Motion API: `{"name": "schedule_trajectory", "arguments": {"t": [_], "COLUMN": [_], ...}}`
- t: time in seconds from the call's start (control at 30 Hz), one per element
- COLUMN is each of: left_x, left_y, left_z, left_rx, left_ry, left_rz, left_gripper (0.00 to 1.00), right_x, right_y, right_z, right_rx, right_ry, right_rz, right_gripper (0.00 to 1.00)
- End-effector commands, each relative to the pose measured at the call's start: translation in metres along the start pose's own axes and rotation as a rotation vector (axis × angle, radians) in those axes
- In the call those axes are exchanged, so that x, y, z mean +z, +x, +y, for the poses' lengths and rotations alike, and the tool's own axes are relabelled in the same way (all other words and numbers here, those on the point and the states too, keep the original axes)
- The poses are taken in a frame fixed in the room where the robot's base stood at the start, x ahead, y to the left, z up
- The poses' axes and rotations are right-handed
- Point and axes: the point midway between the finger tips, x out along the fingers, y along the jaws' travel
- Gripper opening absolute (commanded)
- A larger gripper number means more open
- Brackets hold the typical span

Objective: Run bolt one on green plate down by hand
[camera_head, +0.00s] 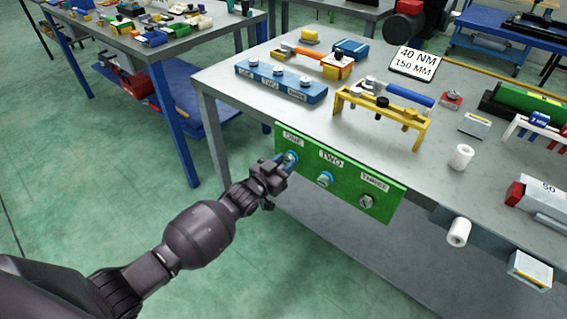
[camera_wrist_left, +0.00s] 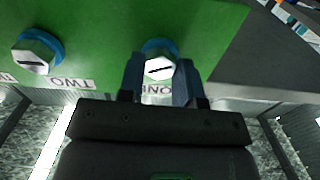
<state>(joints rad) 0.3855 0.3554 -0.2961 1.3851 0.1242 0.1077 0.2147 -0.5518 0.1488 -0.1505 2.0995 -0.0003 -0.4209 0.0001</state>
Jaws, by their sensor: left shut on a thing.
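The green plate (camera_head: 345,190) hangs on the front edge of the workbench, with labels ONE, TWO and THREE. Bolt one (camera_head: 291,156) sits under the ONE label with a blue ring behind its head; its slotted silver head also shows in the left wrist view (camera_wrist_left: 159,67). My left gripper (camera_head: 281,163) is at bolt one, with its two blue fingers (camera_wrist_left: 160,82) on either side of the head, shut on it. Bolt two (camera_head: 325,179), also blue-ringed, and bolt three (camera_head: 367,201) are in the plate. My right gripper is not in view.
On the bench stand a blue block with several bolts (camera_head: 281,82), a yellow rack (camera_head: 382,112) holding a tool, a white sign reading 40 NM 150 MM (camera_head: 416,63) and a white roll (camera_head: 461,157). The floor left of the plate is clear.

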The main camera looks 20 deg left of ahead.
Motion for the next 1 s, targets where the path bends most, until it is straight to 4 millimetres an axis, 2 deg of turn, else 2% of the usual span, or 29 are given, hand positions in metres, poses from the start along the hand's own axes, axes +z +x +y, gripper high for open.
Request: {"name": "schedule_trajectory", "arguments": {"t": [0.23,1.0], "left_x": [0.0023,0.0049], "left_y": [-0.0021,-0.0027], "left_z": [-0.0008,0.0], "left_rx": [-0.002,0.003], "left_ry": [0.234,0.964], "left_rz": [-0.006,-0.007], "left_gripper": [0.08,0.08], "right_x": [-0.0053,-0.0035], "right_y": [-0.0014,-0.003], "right_z": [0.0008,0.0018], "right_rx": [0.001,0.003], "right_ry": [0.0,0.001], "right_rz": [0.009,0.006], "right_gripper": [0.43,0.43]}}
